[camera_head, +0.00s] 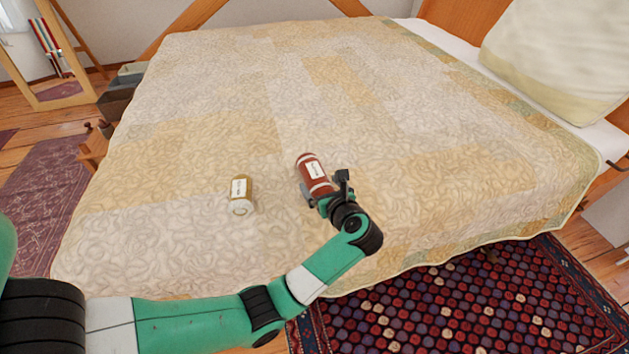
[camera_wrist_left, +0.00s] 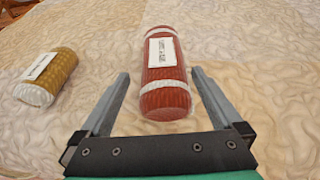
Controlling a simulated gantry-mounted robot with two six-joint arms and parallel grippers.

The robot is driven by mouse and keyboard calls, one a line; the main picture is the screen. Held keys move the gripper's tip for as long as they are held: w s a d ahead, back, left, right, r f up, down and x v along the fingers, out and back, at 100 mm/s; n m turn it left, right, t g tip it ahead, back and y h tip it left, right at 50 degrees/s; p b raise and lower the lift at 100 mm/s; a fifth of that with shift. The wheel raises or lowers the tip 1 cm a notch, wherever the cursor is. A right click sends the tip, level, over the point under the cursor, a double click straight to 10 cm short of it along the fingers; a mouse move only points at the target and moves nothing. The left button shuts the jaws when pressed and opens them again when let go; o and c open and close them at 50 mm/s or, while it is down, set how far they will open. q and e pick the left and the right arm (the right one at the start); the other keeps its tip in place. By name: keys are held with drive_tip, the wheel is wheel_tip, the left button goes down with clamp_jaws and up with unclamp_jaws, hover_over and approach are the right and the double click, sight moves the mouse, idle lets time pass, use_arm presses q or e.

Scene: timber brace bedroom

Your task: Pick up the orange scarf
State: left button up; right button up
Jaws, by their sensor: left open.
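A rolled rust-red bundle (camera_head: 313,172) with pale bands and a white label lies on the bed; the label is too small to read surely. It also shows in the left wrist view (camera_wrist_left: 165,82). It is the closest match to the orange scarf. My left gripper (camera_head: 325,188) is open at its near end. In the left wrist view, the fingers (camera_wrist_left: 163,74) show on either side of the roll, with gaps; I cannot tell how low they are. My right gripper is not in view.
A mustard-yellow roll (camera_head: 241,194) with a white label lies to the left, apart from the red one. The quilted bed (camera_head: 200,110) is otherwise clear around them. A pillow (camera_head: 560,55) is at the back right. A patterned rug (camera_head: 480,300) lies on the floor in front.

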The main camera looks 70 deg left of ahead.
sight(316, 174)
use_arm(q)
drive_tip(key=b+x, duration=0.3)
drive_tip(key=x, duration=0.2)
drive_tip(key=shift+w+f, duration=0.15)
drive_tip(key=shift+w, duration=0.05)
drive_tip(key=shift+a, duration=0.1)
drive_tip(key=c, duration=1.3)
wheel_tip(316, 174, up, 5)
drive_tip(key=p, duration=0.3)
drive_tip(key=shift+f, duration=0.25)
drive_tip(key=s+d+r+p, duration=0.2)
drive_tip(key=s+r+p, duration=0.2)
drive_tip(key=s, duration=0.2)
drive_tip(key=s+d+r+p, duration=0.3)
drive_tip(key=s+r+p, duration=0.1)
drive_tip(key=s, duration=0.3)
drive_tip(key=shift+r, duration=0.35)
